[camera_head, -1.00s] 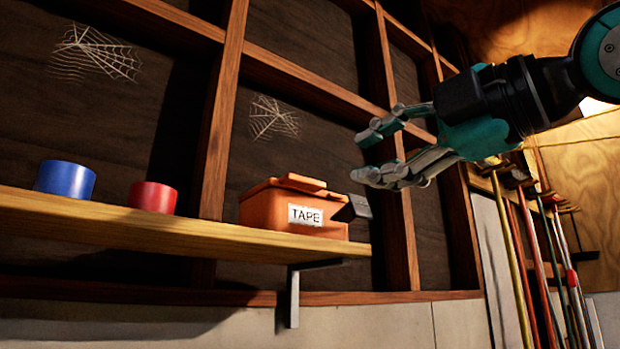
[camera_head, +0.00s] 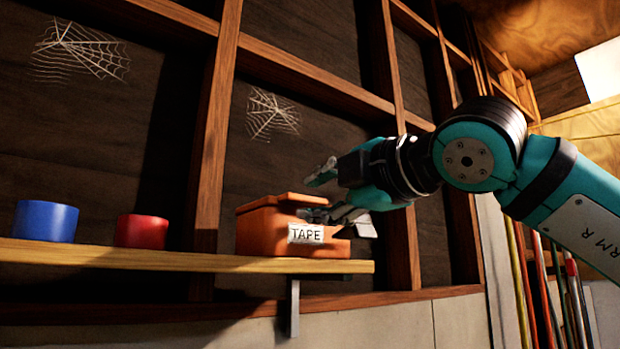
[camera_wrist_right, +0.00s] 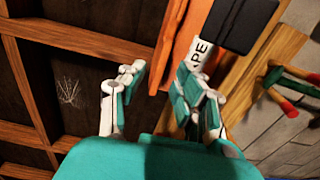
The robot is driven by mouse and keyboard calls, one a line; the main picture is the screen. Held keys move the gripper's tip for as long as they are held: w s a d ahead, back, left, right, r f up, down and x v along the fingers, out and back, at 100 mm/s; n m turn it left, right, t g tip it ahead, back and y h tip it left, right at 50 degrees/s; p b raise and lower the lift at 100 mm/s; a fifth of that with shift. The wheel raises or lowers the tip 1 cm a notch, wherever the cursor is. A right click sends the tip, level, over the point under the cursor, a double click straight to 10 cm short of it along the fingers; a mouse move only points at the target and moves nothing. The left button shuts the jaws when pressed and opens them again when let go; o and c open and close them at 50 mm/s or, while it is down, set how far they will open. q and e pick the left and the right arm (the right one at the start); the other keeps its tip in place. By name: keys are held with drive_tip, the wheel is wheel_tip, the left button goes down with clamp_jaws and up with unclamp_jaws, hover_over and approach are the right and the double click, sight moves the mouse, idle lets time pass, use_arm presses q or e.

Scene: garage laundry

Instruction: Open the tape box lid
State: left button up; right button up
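The orange tape box (camera_head: 262,232), with a white TAPE label, sits on the wooden shelf (camera_head: 180,260). Its orange lid (camera_head: 285,199) lies on top and looks shut. My right gripper (camera_head: 308,197) is at the box's right side. Its upper finger is above the lid's height; its lower finger overlaps the upper front of the box, just above the label. In the right wrist view the fingers (camera_wrist_right: 163,80) are apart, with part of the orange box (camera_wrist_right: 172,40) between and beyond them. I cannot tell whether they touch the lid. My left gripper is not in view.
A blue tape roll (camera_head: 45,222) and a red tape roll (camera_head: 141,231) stand on the shelf to the left. Wall studs stand behind. Long-handled tools (camera_head: 560,285) are at the right.

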drive_tip(key=shift+p+x, duration=0.4)
drive_tip(key=shift+x, duration=0.85)
clamp_jaws()
